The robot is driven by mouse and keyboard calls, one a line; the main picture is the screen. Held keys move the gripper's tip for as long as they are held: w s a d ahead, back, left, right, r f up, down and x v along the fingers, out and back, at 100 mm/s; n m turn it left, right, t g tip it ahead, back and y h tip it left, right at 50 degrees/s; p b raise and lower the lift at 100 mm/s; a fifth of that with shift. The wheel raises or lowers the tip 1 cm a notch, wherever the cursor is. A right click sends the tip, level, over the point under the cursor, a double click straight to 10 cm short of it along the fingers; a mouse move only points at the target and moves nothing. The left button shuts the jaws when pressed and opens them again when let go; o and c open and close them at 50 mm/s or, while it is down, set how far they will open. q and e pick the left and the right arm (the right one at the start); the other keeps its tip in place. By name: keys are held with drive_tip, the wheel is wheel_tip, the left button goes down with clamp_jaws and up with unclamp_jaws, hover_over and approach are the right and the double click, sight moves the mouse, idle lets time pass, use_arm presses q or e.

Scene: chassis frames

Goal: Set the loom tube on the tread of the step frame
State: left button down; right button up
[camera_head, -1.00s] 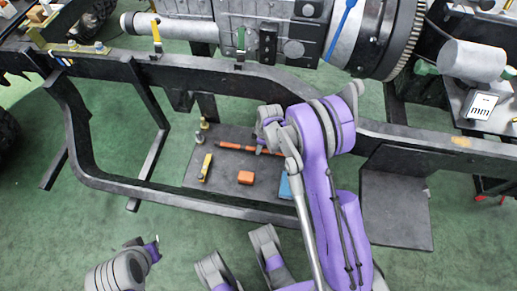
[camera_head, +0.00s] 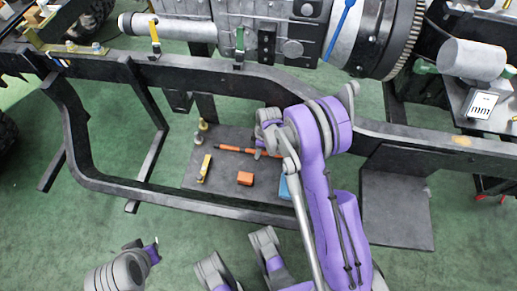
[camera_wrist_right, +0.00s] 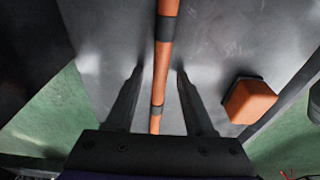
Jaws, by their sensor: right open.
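The loom tube (camera_head: 232,149) is a thin orange tube with dark bands, lying on a grey plate (camera_head: 218,172) inside the dark chassis frame. In the right wrist view the tube (camera_wrist_right: 165,65) runs lengthwise between the two fingers of my right gripper (camera_wrist_right: 156,72). That gripper is open, with a gap on each side of the tube. In the head view my right arm hides the tube's right end. My left gripper (camera_head: 152,247) is low at the left, away from the tube; its jaws are too small to read. I cannot tell for sure which plate is the step tread.
An orange block (camera_head: 245,179), a yellow piece (camera_head: 204,168), a partly hidden blue item (camera_head: 285,188) and small upright fittings (camera_head: 201,130) share the grey plate. A bare dark plate (camera_head: 395,208) is at the right. The frame's front rail (camera_head: 200,202) borders the work area.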

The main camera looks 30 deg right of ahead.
drive_tip(key=s+a+r+m+p, duration=0.1)
drive_tip(key=s+r+m, duration=0.15)
drive_tip(key=r, duration=0.85)
drive_tip(key=s+a+r+m+p, duration=0.15)
drive_tip(key=s+r, duration=0.25)
drive_tip(key=r, duration=0.6)
drive_tip(key=s+a+r+m+t, duration=0.1)
drive_tip(key=s+a+r+m, duration=0.1)
drive_tip(key=s, duration=0.7)
drive_tip(key=s+a+r+m+t+h, duration=0.1)
drive_tip(key=s+r+m, duration=0.3)
drive_tip(key=s, duration=0.5)
drive_tip(key=shift+a+r+m+t, duration=0.3)
drive_tip(key=shift+a+t, duration=0.2)
drive_tip(key=shift+t, duration=0.2)
drive_tip(key=shift+s+f, duration=0.1)
